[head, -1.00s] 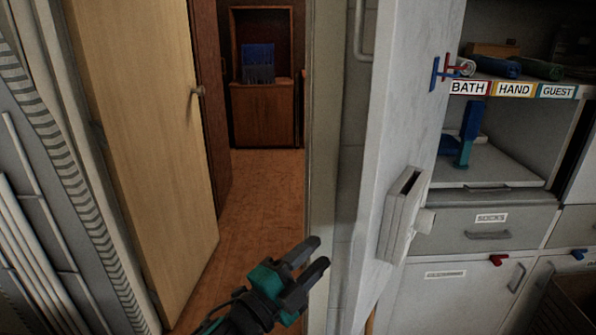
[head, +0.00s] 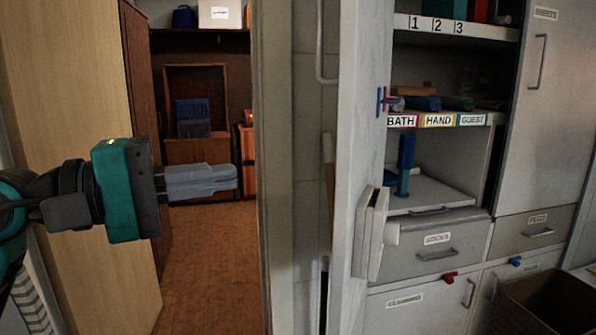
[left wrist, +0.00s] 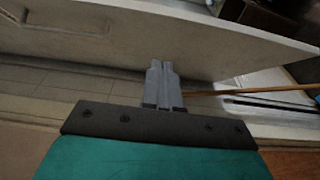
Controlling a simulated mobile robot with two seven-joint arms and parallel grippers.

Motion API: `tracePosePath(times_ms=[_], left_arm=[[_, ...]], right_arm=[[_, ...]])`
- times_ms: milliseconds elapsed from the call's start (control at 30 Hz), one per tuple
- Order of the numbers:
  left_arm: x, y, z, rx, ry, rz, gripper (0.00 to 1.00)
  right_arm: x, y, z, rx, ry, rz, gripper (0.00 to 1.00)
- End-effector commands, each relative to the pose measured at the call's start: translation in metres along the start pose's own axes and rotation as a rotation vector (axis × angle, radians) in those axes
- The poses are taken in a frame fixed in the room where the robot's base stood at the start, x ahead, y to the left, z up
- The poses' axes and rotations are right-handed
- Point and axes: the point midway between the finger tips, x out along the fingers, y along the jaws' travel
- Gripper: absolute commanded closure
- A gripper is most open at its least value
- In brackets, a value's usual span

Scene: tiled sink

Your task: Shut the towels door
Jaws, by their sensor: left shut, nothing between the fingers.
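The towels door is the white panel (head: 362,125) standing open, seen nearly edge-on in the head view, left of the towel shelves (head: 436,120) marked BATH, HAND and GUEST. A bar handle (head: 321,42) shows on its left side, and a pale box (head: 371,235) is fixed to its inner face. My left gripper (head: 236,178) is shut and empty, pointing right, left of the door and apart from it in the head view. In the left wrist view, its closed fingers (left wrist: 161,66) point toward a pale panel (left wrist: 200,42), probably this door; contact is unclear. My right gripper is not in view.
A wooden door (head: 75,120) stands behind my left arm, with an open doorway and brown floor (head: 205,265) beyond. A pale post (head: 272,170) lies between gripper and towels door in the head view. A dark bin (head: 550,305) stands lower right.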

Motion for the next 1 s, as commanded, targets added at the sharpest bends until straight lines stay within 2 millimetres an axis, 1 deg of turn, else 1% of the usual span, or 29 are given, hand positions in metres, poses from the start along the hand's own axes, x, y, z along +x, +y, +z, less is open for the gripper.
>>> tracePosePath(times_ms=[33,67,200,333,400,500,633,1000], left_arm=[[0.011,0.004,0.001,-0.004,-0.005,0.004,1.0],[0.018,0.004,0.001,-0.004,-0.006,0.005,1.0],[0.049,0.004,0.002,-0.006,-0.007,0.005,1.0],[0.076,0.003,0.001,-0.008,-0.006,0.004,1.0],[0.084,0.003,0.01,-0.006,-0.006,0.004,1.0],[0.093,0.002,0.02,-0.007,-0.004,0.005,1.0],[0.1,0.001,0.026,-0.007,-0.003,0.003,1.0],[0.102,0.0,0.029,-0.007,-0.001,0.002,1.0]], right_arm=[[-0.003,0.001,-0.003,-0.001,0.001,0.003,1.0],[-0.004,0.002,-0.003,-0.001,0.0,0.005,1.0],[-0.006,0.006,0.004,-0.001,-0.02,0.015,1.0],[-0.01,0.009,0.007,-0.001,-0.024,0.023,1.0],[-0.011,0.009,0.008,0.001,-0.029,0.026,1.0],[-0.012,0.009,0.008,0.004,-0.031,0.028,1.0],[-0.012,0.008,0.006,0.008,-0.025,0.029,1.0],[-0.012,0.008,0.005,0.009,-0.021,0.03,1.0]])
